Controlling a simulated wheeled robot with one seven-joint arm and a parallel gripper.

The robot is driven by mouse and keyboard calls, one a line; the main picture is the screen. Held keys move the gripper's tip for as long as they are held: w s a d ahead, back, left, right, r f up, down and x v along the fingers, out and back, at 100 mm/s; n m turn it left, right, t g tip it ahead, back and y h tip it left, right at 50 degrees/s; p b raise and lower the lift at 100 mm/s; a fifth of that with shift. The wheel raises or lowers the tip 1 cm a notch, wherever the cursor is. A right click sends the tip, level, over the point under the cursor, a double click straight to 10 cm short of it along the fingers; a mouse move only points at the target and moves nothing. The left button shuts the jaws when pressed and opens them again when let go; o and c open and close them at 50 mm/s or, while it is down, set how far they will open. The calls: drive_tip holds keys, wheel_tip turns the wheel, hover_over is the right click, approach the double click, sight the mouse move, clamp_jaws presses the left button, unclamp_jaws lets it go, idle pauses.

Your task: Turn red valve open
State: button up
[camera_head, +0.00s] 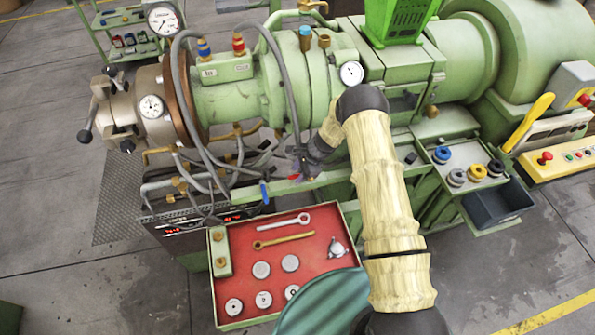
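A small red part (296,178), perhaps the red valve's handle, shows at the lower edge of the green machine, mostly hidden by my gripper (299,170). My arm reaches up from the bottom right, bends, and brings the dark gripper down to this spot. The fingers are too small and dark to tell whether they are open or touch the red part. A blue valve handle (264,192) hangs to the left of it. Higher up, a red-topped fitting (238,44) and a blue-topped fitting (204,49) stand on a green block, apart from my gripper.
A red-lined tray (330,282) with wrenches and round parts lies below my gripper. Grey hoses (283,70) and brass pipes (180,184) crowd the left. A green shelf cart (125,25) stands behind. A yellow lever (528,122) is at right.

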drive_tip(key=shift+a+f, duration=0.2)
drive_tip(key=shift+f, duration=0.25)
drive_tip(key=shift+c, duration=0.3)
clamp_jaws()
drive_tip(key=shift+w+d, duration=0.15)
drive_tip(key=shift+d, duration=0.05)
